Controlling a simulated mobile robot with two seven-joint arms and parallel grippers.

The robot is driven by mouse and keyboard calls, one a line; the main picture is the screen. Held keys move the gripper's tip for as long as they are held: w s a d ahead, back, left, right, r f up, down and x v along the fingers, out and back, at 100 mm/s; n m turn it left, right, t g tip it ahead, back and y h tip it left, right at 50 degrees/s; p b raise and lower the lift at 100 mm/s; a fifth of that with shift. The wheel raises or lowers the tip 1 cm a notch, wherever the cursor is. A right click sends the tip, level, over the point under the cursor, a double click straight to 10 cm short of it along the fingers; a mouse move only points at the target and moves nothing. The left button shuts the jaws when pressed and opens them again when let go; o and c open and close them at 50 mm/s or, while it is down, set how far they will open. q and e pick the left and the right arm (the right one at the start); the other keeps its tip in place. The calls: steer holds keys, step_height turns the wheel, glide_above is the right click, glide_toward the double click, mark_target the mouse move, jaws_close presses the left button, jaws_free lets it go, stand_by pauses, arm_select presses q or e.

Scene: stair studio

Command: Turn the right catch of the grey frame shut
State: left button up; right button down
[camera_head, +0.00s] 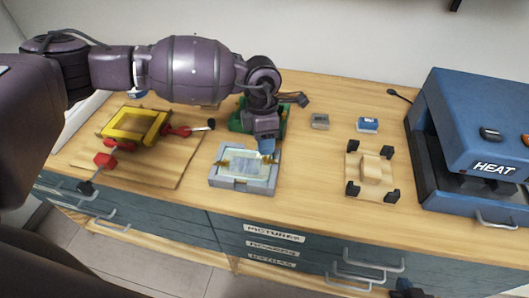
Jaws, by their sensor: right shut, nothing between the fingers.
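The grey frame (226,183) lies on the wooden worktop in the middle of the view, with a pale greenish picture panel (243,164) inside it. A small brass-coloured left catch (221,163) shows at its left side. The right catch (269,159) shows as a brass-coloured bit at the right side, partly covered by my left gripper. My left gripper (267,149) points down at the frame's upper right part; whether its fingers touch the catch is too small to tell. My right gripper (405,289) shows only partly at the bottom edge, shut and empty, away from the frame.
A wooden board (150,167) with a yellow frame (134,114) and red clamps lies left. A green object (240,118) stands behind the grey frame. A wooden fixture with black corners (371,190) and a blue heat press (468,190) are right. Drawers (290,239) run below.

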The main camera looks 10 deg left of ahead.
mark_target(265, 157)
arm_select(q)
steer(key=shift+s+d+f, duration=0.1)
steer(key=shift+s+f, duration=0.05)
steer(key=shift+f, duration=1.05)
steer(key=shift+s+f, duration=0.15)
steer(key=shift+f, duration=1)
jaws_close()
